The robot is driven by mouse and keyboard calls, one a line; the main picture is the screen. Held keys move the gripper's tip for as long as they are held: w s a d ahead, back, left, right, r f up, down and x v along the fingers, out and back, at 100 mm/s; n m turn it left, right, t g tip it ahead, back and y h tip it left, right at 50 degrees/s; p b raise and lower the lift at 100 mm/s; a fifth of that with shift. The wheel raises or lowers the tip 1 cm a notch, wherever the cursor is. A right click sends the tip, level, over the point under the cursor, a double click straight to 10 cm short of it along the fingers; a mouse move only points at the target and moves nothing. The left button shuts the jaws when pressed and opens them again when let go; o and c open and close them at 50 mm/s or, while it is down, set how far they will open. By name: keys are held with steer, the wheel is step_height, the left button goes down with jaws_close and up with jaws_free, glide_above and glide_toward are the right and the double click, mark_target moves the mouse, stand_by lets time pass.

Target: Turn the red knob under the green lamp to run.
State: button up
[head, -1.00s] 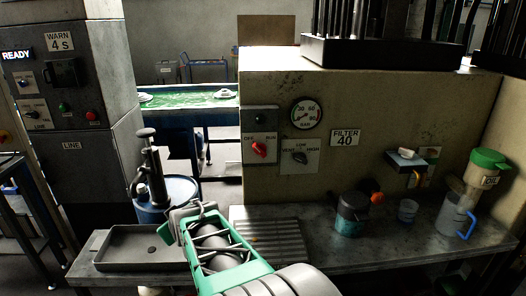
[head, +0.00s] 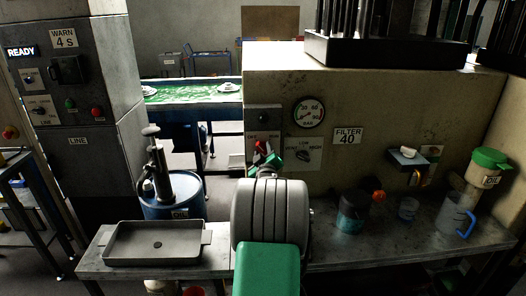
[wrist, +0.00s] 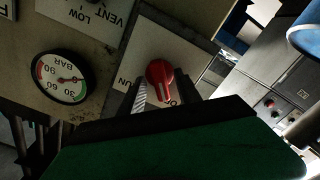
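The red knob (head: 260,147) is on a grey panel (head: 251,121) on the beige machine, between labels OFF at left and RUN at right. It also shows in the wrist view (wrist: 160,73), upside down, with its pale line on the side of the partly hidden OFF label. A small dark round lamp (head: 263,118) is above the knob; I see no green glow. My gripper (head: 266,158) is at the panel, mostly behind my wrist in the head view. In the wrist view my gripper (wrist: 160,90) is open, one finger on each side of the knob; contact cannot be told.
A dark selector (head: 303,155) and a pressure gauge (head: 309,113) are right of the knob. Below, the bench holds a grey tray (head: 118,256), a dark and teal pot (head: 351,220) and a clear jug (head: 452,214). A blue oil drum (head: 180,205) stands at left.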

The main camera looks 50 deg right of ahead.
steer(key=shift+c, duration=0.2)
jaws_close()
stand_by(0.4)
